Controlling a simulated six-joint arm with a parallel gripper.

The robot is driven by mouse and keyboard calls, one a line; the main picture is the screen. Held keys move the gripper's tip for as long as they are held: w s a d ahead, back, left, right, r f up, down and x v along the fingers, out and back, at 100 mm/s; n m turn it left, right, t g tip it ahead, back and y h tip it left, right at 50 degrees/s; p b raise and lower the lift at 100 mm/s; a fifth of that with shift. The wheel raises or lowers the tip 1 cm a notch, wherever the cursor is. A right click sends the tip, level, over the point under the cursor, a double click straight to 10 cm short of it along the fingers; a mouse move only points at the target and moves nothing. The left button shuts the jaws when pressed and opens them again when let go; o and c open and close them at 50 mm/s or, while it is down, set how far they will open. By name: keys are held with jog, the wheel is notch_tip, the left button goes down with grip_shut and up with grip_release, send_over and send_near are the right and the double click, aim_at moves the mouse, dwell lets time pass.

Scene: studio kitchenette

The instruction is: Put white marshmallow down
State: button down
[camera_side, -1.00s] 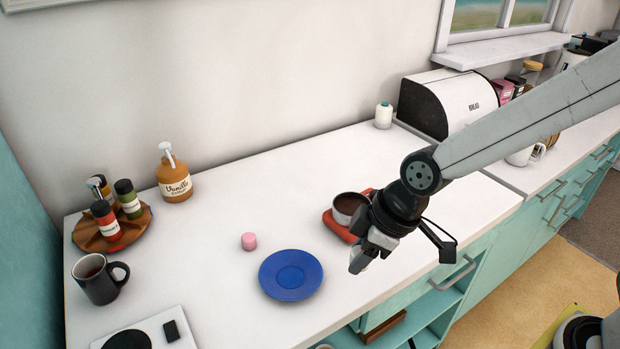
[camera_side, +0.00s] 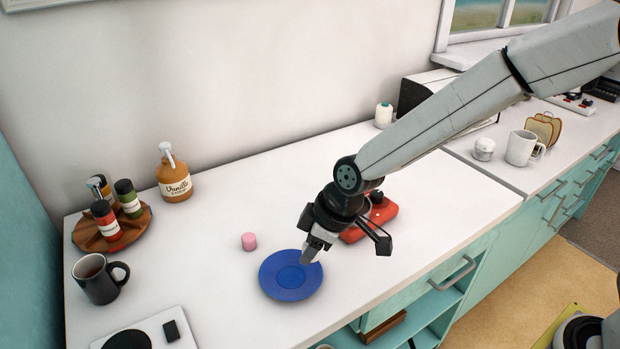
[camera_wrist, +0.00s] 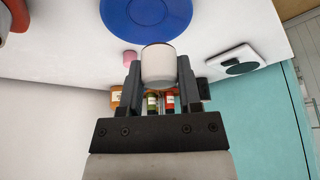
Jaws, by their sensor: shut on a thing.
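The white marshmallow (camera_wrist: 158,66) is a short pale cylinder between the two jaws of my gripper (camera_wrist: 159,78) in the wrist view. My gripper is shut on it. In the side view my gripper (camera_side: 311,254) points down above the right rim of the blue plate (camera_side: 276,282). The marshmallow cannot be made out there. The plate also shows in the wrist view (camera_wrist: 148,14). A pink marshmallow (camera_side: 249,241) stands on the white counter, just behind and left of the plate, apart from it. It shows in the wrist view (camera_wrist: 130,58) beside the held one.
A red appliance (camera_side: 370,222) stands right of my gripper, partly hidden by it. A black mug (camera_side: 100,280), a wooden spice tray (camera_side: 84,236) and a vanilla bottle (camera_side: 175,182) stand on the left. A white scale-like device (camera_side: 150,335) lies at the front left.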

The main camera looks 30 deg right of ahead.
send_over(284, 275)
jog(key=s+d, duration=0.1)
jog(key=s, duration=0.1)
jog(key=shift+w+d+f, duration=0.1)
jog(key=shift+f, duration=1.25)
jog(key=shift+w+f, duration=0.1)
jog(key=shift+f, duration=1.2)
jog(key=shift+w+f, duration=0.25)
jog(key=shift+f, duration=1.6)
jog(key=shift+f, duration=0.15)
jog(key=shift+c, duration=1.4)
grip_release()
